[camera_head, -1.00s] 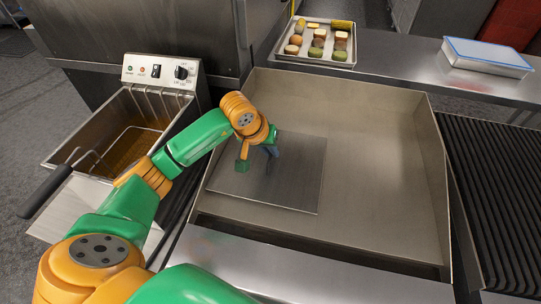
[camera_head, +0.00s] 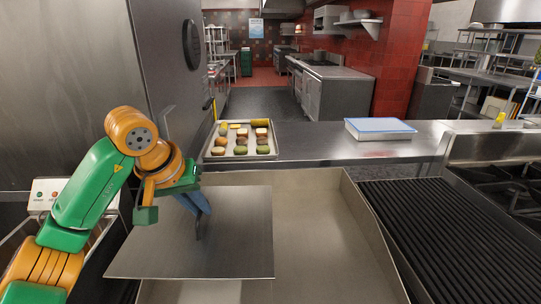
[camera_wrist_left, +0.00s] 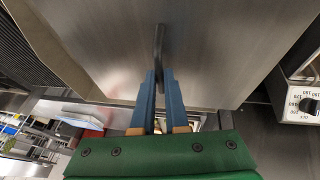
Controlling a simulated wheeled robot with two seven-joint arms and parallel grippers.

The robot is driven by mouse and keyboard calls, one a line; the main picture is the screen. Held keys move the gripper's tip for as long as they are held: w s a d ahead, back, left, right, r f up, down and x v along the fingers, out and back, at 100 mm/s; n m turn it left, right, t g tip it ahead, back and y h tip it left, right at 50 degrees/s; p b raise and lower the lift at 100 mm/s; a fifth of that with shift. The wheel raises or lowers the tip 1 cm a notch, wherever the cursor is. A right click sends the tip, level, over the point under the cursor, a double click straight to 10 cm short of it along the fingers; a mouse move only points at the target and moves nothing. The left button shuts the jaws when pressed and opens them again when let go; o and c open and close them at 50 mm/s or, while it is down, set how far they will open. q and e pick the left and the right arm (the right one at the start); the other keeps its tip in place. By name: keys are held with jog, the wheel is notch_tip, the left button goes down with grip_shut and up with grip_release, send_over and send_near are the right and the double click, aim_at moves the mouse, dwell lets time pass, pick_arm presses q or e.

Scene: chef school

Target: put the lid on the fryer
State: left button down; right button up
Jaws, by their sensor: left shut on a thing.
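The lid (camera_head: 235,240) is a flat square metal sheet with a dark upright handle. My left gripper (camera_head: 199,213) is shut on that handle and holds the lid roughly level above the left part of the metal pan. In the left wrist view the blue fingers (camera_wrist_left: 160,88) close on the handle (camera_wrist_left: 159,45), and the lid (camera_wrist_left: 215,60) spreads beyond them. The fryer's control panel (camera_head: 46,193) shows at the left edge, mostly behind my arm; its dial also shows in the left wrist view (camera_wrist_left: 306,105). The fryer's basin is largely hidden. My right gripper is not in view.
The wide metal pan (camera_head: 330,240) lies under and right of the lid. A ribbed grill (camera_head: 430,225) is on its right. A food tray (camera_head: 241,153) and a blue-topped container (camera_head: 380,128) stand on the counter behind. A tall steel cabinet (camera_head: 165,70) rises behind my arm.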

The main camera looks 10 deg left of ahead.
aim_at(216, 252)
pick_arm(q)
jog(key=s+d+m, duration=0.1)
jog(key=s, duration=0.1)
jog(key=s+d+m+h, duration=0.1)
jog(key=s+d, duration=0.1)
jog(key=s, duration=0.1)
jog(key=s+d+m, duration=0.1)
jog(key=s+m, duration=0.1)
jog(key=shift+s+d+f+g+h, duration=0.3)
jog(key=s+d+f+m, duration=0.1)
jog(key=s+m, duration=0.1)
jog(key=s, duration=0.4)
jog(key=shift+s+d+f+m+g+h, duration=0.35)
jog(key=shift+s+f+m+g+h, duration=0.05)
